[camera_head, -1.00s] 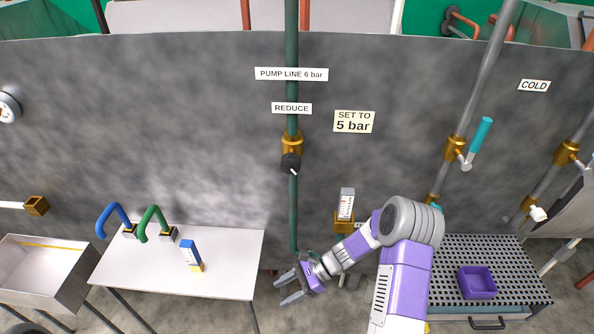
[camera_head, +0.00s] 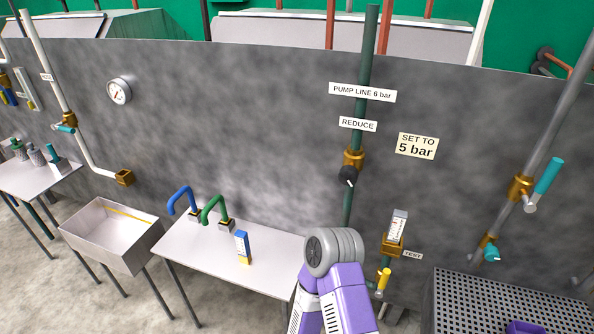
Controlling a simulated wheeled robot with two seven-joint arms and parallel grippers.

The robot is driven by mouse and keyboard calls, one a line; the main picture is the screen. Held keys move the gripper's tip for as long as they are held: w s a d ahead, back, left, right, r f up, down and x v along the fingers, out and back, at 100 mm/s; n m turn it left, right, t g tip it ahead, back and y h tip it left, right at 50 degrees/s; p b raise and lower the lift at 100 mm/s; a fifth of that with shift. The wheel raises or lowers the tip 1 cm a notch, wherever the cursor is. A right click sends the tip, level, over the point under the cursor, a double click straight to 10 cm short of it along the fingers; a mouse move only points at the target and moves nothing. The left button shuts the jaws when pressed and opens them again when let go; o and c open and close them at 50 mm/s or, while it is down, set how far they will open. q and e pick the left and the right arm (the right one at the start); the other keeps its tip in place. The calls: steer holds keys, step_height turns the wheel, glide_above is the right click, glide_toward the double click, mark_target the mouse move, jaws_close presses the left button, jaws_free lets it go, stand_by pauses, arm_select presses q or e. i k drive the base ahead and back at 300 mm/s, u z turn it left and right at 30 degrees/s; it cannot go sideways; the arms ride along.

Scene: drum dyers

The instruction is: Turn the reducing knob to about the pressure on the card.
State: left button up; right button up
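The black reducing knob (camera_head: 348,175) sits on a brass valve (camera_head: 353,159) on the green vertical pipe, below the REDUCE label (camera_head: 357,125). A pale pointer mark shows on the knob, too small to read as a pressure. The card (camera_head: 416,146) reads SET TO 5 bar and is fixed to the wall right of the knob. One of my purple and grey arms is at bottom centre, below the knob and apart from it. Neither gripper shows in this view.
A PUMP LINE 6 bar label (camera_head: 362,92) is above. A round gauge (camera_head: 119,91) hangs at upper left. A small gauge (camera_head: 398,225) stands by the TEST label (camera_head: 412,255). A white table (camera_head: 200,250) holds two hoses. A perforated bench (camera_head: 480,300) is at right.

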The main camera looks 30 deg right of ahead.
mark_target(348, 176)
steer(key=u, duration=1.55)
steer(key=k, duration=1.25)
steer(key=z, duration=1.45)
